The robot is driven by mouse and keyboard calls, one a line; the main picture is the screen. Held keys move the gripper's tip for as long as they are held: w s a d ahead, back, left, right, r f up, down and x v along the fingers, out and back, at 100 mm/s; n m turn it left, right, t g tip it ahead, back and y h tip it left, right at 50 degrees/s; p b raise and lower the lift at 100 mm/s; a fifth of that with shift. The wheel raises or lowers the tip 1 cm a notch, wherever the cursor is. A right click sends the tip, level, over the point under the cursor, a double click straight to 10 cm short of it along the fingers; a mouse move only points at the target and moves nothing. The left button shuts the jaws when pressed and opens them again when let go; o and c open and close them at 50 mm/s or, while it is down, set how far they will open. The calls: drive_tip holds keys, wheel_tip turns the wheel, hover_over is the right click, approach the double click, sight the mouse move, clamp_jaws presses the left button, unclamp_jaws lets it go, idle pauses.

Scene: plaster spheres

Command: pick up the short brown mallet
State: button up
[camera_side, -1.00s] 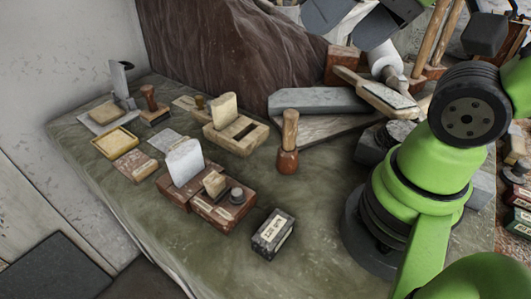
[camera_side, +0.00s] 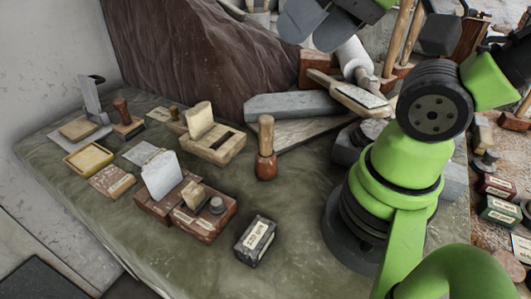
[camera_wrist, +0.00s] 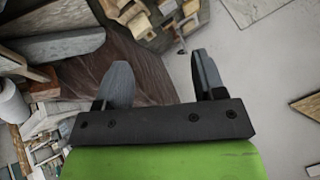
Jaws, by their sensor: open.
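The short brown mallet (camera_side: 266,166) stands upright on its rounded reddish-brown head, with its paler wooden handle (camera_side: 266,130) pointing up, near the middle of the table in the side view. I cannot make it out in the wrist view. My gripper (camera_side: 316,30) is at the top of the side view, well above the table and apart from the mallet. Its two dark grey fingers are spread with nothing between them, as the wrist view (camera_wrist: 160,68) also shows.
Left of the mallet are a wooden plane-like block (camera_side: 222,150) and reddish-brown boxes (camera_side: 205,222). A small dark labelled box (camera_side: 256,241) lies in front. Behind it are a grey slab (camera_side: 290,105) and a brown draped mass (camera_side: 180,50). The cloth around the mallet's front is bare.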

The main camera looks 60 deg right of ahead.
drive_tip(key=n+g+h, duration=0.2)
drive_tip(key=n+g, duration=0.2)
drive_tip(key=g, duration=0.3)
hover_over(266, 118)
drive_tip(key=f, duration=1.1)
drive_tip(key=shift+a+f, duration=0.2)
drive_tip(key=shift+a, duration=0.1)
wheel_tip(266, 118, down, 4)
drive_tip(key=shift+f, duration=0.1)
drive_tip(key=shift+d+f, duration=0.2)
drive_tip(key=shift+f, duration=1.3)
drive_tip(key=shift+d+f, duration=0.15)
drive_tip(key=shift+f, duration=1.3)
drive_tip(key=c, duration=1)
